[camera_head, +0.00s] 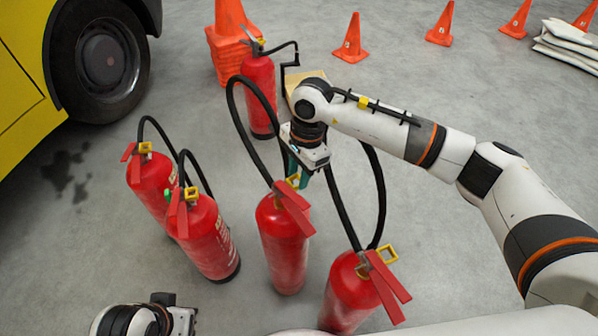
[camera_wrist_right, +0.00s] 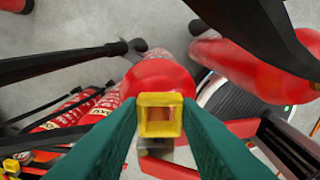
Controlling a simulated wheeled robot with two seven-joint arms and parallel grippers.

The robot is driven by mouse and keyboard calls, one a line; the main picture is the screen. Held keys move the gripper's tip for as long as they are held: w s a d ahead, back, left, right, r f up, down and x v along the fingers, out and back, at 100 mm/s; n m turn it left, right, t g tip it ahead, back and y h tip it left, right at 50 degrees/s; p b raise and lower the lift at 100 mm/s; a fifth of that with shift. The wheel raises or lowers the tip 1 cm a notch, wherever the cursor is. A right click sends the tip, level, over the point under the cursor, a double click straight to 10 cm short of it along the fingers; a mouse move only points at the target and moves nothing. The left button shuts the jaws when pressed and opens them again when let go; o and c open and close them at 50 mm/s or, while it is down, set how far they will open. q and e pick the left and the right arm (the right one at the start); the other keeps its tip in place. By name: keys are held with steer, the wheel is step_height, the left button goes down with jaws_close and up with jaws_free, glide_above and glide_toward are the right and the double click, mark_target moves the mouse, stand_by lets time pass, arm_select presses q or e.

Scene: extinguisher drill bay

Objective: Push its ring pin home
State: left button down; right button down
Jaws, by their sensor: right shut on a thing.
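My right gripper (camera_head: 299,176) reaches down at the top of the middle red extinguisher (camera_head: 284,250), beside its red levers. In the right wrist view its two teal fingers are shut on a yellow square ring pin (camera_wrist_right: 160,100), one finger on each side. The ring is in front of that extinguisher's rounded red top (camera_wrist_right: 158,76). The pin's shaft is hidden behind the ring, so I cannot tell how deep it sits. My left gripper (camera_head: 180,318) shows only partly at the bottom edge, and its fingers are not clear.
Red extinguishers with yellow rings stand close by: two at left (camera_head: 150,185) (camera_head: 208,240) and one at front right (camera_head: 345,295). Another (camera_head: 260,95) stands behind. Black hoses loop around my right wrist. Cones (camera_head: 350,40) and a yellow vehicle (camera_head: 22,80) stand farther off.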

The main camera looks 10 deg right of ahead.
arm_select(q)
steer(key=shift+f+b, duration=0.65)
steer(key=shift+b, duration=0.05)
stand_by(1.1)
steer(key=shift+w+f, duration=0.15)
stand_by(0.5)
steer(key=shift+w+d, duration=0.1)
steer(key=shift+w, duration=0.15)
stand_by(0.5)
steer(key=shift+w+d+r+t+b, duration=0.2)
steer(key=shift+w+t, duration=0.15)
steer(key=shift+w, duration=0.15)
steer(key=shift+w+d+r+t+b, duration=0.1)
steer(key=shift+w+t+b, duration=0.1)
steer(key=shift+w+t, duration=0.2)
steer(key=shift+w+f, duration=0.1)
steer(key=shift+w, duration=0.05)
stand_by(0.3)
steer(key=shift+w+d+t+h, duration=0.3)
steer(key=shift+w+t, duration=0.15)
steer(key=shift+w, duration=0.1)
steer(key=shift+w+r, duration=0.2)
steer(key=shift+r, duration=0.05)
steer(key=shift+w, duration=0.1)
stand_by(0.3)
